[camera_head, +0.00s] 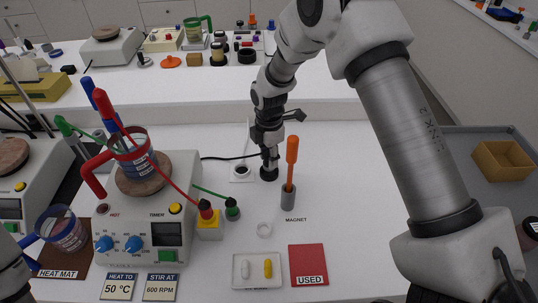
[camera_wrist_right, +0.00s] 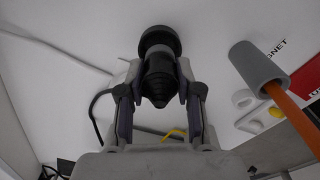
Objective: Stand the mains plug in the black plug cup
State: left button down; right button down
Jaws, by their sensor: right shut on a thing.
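My right gripper (camera_head: 268,158) points down at the middle of the white table. It is shut on the black mains plug (camera_wrist_right: 158,82), whose ribbed, tapered end faces the camera in the right wrist view. The black plug cup (camera_head: 269,174) is right below the fingers; its round black form also shows in the right wrist view (camera_wrist_right: 160,42). The plug is lined up with the cup and looks at or in its mouth; I cannot tell how deep it sits. A dark cord (camera_head: 225,158) runs left from the plug. A grey part of my left arm shows at the lower left edge; its fingers are not clear.
A grey holder (camera_head: 289,197) with an orange-handled rod stands close right of the cup. A white socket plate (camera_head: 241,173) lies close left. The hotplate (camera_head: 150,220) carries a red-handled beaker. A white tray (camera_head: 236,282) and red USED mat (camera_head: 308,252) lie in front.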

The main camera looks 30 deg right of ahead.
dwell(0.3)
jog(key=shift+p, duration=0.5)
dwell(0.4)
jog(key=shift+f+b, duration=0.8)
jog(key=shift+f, duration=0.6)
jog(key=c, duration=0.7)
grip_release()
jog(key=shift+r, duration=0.1)
notch_tip(320, 180, up, 12)
jog(key=shift+f, duration=0.1)
